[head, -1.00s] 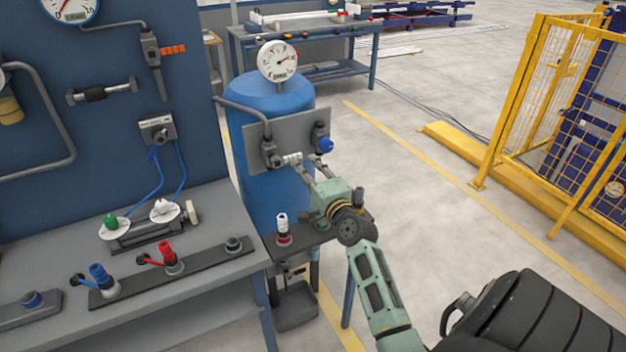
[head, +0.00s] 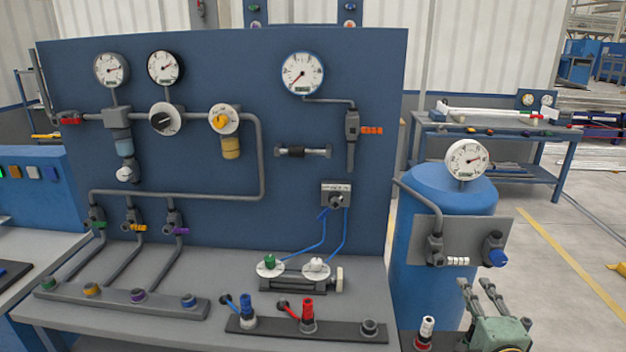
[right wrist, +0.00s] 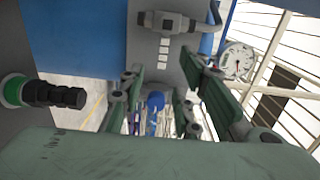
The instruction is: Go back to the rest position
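My right gripper (head: 478,283) is at the lower right of the head view, with its two fingers apart and nothing between them. It is just below and right of a short white ribbed piece (head: 457,261), which sits at the dark fitting (head: 435,249) on the grey plate (head: 470,236) of the blue tank. In the right wrist view the open fingers (right wrist: 165,85) stand on both sides, with the white piece (right wrist: 164,52) ahead of them, apart from both. My left gripper is not in view.
The blue tank (head: 412,275) carries a gauge (head: 467,160) and a blue knob (head: 498,258). A white and black fitting on a red base (head: 425,330) stands left of my gripper. The panel (head: 300,215) and its workbench (head: 230,275) fill the left. Open floor (head: 560,280) lies right.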

